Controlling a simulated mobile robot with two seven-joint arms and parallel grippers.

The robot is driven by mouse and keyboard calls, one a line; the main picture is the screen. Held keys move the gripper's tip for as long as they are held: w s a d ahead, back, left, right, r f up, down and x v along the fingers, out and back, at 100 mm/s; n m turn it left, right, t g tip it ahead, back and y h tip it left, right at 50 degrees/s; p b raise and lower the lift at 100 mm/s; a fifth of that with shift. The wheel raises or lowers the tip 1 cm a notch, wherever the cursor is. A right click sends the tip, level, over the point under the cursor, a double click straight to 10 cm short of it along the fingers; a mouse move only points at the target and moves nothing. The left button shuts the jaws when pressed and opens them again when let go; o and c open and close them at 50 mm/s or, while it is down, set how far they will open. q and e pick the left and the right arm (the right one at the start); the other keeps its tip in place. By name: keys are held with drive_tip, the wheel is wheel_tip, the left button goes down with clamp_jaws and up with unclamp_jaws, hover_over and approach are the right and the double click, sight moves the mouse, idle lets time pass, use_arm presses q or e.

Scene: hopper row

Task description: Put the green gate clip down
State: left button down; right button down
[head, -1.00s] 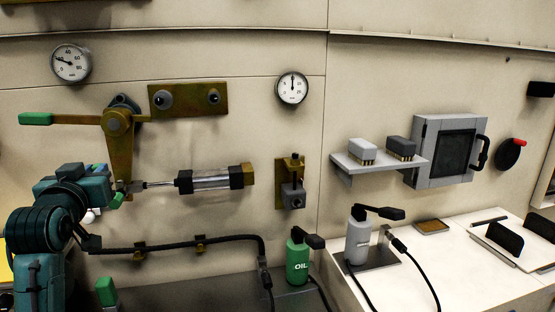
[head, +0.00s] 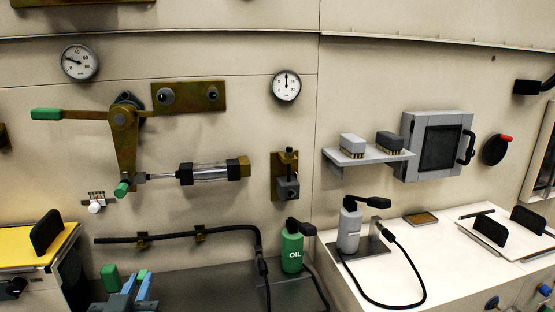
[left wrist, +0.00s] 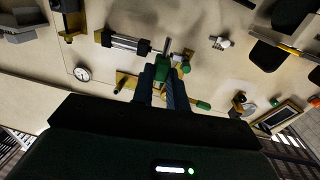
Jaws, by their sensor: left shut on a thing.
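My left gripper (head: 130,288) is at the bottom left of the head view, low in front of the dark bench. It is shut on the green gate clip, which shows as a small green piece (left wrist: 161,72) between the fingers in the left wrist view. The fingers hide most of the clip. The gripper is clear of the wall lever (head: 122,140), whose lower end carries a green knob (head: 122,188). My right gripper is not in view.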

use_arm(q)
drive_tip(key=s+d+f+h, duration=0.1)
drive_tip(key=s+d+f, duration=0.1)
drive_tip(key=s, duration=0.2)
drive_tip(key=s+d+f+m+h, duration=0.1)
drive_tip(key=s+d+f, duration=0.2)
drive_tip(key=s, duration=0.1)
drive_tip(key=shift+s+d, duration=0.35)
drive_tip(key=shift+s, duration=0.05)
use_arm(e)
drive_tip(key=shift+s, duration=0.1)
use_arm(q)
drive_tip(key=shift+w, duration=0.1)
